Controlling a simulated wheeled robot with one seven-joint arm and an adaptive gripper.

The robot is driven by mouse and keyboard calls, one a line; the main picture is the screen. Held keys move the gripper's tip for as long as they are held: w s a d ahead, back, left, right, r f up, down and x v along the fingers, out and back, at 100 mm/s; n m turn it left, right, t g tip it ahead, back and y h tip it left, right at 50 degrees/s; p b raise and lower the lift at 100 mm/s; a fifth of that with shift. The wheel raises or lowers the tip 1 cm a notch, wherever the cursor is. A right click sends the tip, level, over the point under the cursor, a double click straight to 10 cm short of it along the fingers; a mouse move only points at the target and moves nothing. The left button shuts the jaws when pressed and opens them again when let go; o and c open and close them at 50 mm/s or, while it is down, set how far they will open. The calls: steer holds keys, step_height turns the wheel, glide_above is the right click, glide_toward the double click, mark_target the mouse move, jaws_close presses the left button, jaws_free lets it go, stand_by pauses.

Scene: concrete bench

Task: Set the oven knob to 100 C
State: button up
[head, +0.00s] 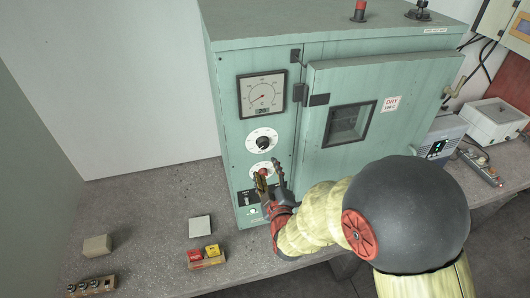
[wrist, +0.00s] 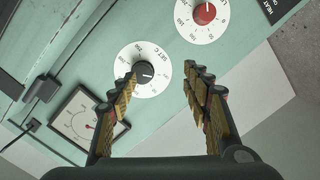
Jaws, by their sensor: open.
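The teal oven (head: 228,140) stands on the bench. Its black knob (head: 262,142) sits on a white round dial under the gauge. In the wrist view the black knob (wrist: 144,72) is on the dial marked SET C, its pale pointer line towards the right of the picture; the exact setting is too small to read. A red knob (wrist: 204,14) sits on a second white dial (head: 261,169), partly behind my gripper in the head view. My gripper (head: 269,172) is open and empty before the panel. In the wrist view its fingertips (wrist: 160,74) are apart, the left one overlapping the SET C dial's edge.
A gauge (head: 262,95) is above the dials. The oven door (head: 375,105) with a window is shut, right of the panel. Small blocks (head: 97,245) and a red-yellow item (head: 205,256) lie on the bench at left. Instruments (head: 440,140) stand at right.

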mark_target(263, 146)
steer(key=shift+n+t, duration=0.6)
steer(key=w+r, duration=0.1)
steer(key=w, duration=0.1)
steer(key=w+a+r+p, duration=0.1)
steer(key=w, duration=0.2)
steer(key=w+r, duration=0.1)
steer(key=w, duration=0.2)
steer(key=shift+w+a, duration=0.1)
steer(key=shift+a, duration=0.1)
steer(key=c, duration=0.4)
steer(key=c, duration=0.7)
steer(key=shift+c, duration=0.3)
